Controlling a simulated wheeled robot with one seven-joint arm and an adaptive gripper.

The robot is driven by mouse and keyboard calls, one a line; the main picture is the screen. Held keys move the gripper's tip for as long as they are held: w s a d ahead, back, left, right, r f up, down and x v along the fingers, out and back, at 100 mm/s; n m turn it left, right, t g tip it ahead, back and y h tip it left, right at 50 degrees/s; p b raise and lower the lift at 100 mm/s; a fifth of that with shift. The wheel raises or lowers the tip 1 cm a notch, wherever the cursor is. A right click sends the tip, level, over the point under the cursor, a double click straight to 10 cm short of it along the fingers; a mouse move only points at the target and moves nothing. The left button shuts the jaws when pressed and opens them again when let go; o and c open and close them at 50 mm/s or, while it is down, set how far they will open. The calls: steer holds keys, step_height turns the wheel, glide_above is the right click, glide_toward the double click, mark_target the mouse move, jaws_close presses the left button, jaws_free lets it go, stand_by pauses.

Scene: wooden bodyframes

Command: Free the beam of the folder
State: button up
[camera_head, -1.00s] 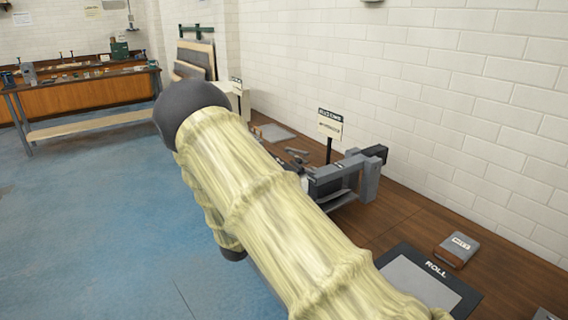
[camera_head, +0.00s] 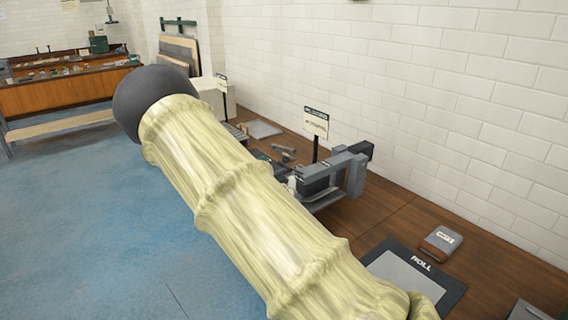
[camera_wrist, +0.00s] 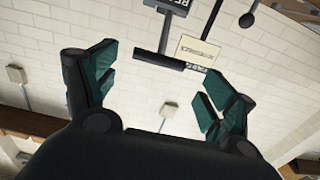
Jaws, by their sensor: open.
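The folder (camera_head: 333,172) is a grey metal bench machine with a thick bar-like beam across it. It stands on the brown wooden bench by the white wall. My arm in its pale yellow sleeve hides its left part, so I cannot tell how the beam is held. My gripper (camera_wrist: 160,85) shows only in the wrist view. Its dark green-padded fingers are spread apart with nothing between them. Beyond them are the white brick wall and hanging or posted signs. The folder is not clearly seen there.
A sign on a post (camera_head: 316,123) stands behind the folder. A long wooden workbench (camera_head: 60,92) stands far left. Blue floor is clear at left.

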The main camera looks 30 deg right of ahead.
mark_target(283, 165)
steer(key=shift+w+d+p, duration=0.15)
steer(key=shift+d+p, duration=0.3)
steer(key=shift+d, duration=1.65)
